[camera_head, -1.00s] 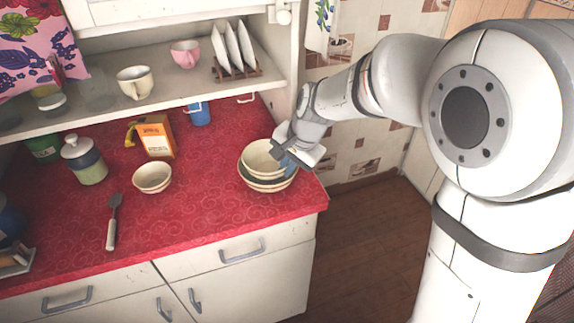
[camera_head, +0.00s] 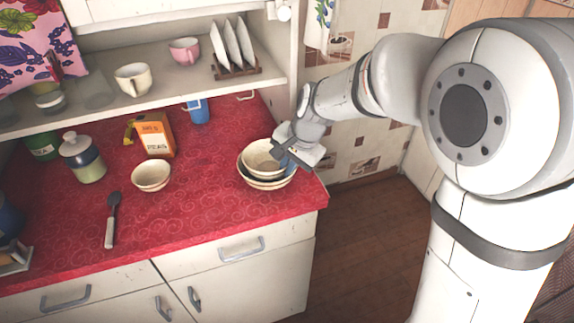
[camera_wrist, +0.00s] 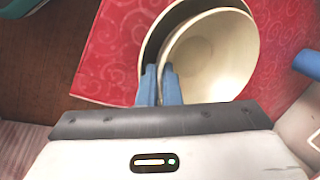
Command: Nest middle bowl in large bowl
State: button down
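In the wrist view the middle bowl (camera_wrist: 212,55) covers most of the large bowl (camera_wrist: 152,42), whose inside shows as a crescent at the left. My gripper (camera_wrist: 160,78) has its blue fingers close together, one on each side of the middle bowl's near rim. In the head view my gripper (camera_head: 284,160) is at the bowls' right side, its fingertips partly hidden.
A small cream bowl (camera_head: 151,176) stands left of the nested bowls, with clear counter between. A shelf (camera_head: 150,97) overhangs the back.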

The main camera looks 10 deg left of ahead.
jog(key=shift+a+f+b, duration=0.1)
jog(key=shift+f+b, duration=0.2)
jog(key=shift+f, duration=0.1)
jog(key=shift+s+f+b, duration=0.1)
jog(key=shift+f+b, duration=0.2)
jog(key=shift+f, duration=0.15)
dwell(0.9)
jog(key=c, duration=1.5)
grip_release()
jog(key=shift+c, duration=0.2)
jog(key=shift+f, duration=0.1)
jog(key=w+v, duration=0.1)
jog(key=v, duration=0.7)
jog(key=shift+s, duration=0.4)
jog(key=s+d+f+n+h, duration=0.1)
jog(key=s+d+n, duration=0.1)
jog(key=s+d, duration=0.6)
jog(key=s+d+f+n+t+h, duration=0.1)
jog(key=s+d+n+h, duration=0.1)
jog(key=s+d, duration=0.6)
jog(key=d, duration=0.6)
jog(key=shift+s+d+n+h, duration=0.3)
jog(key=shift+s+d, duration=0.1)
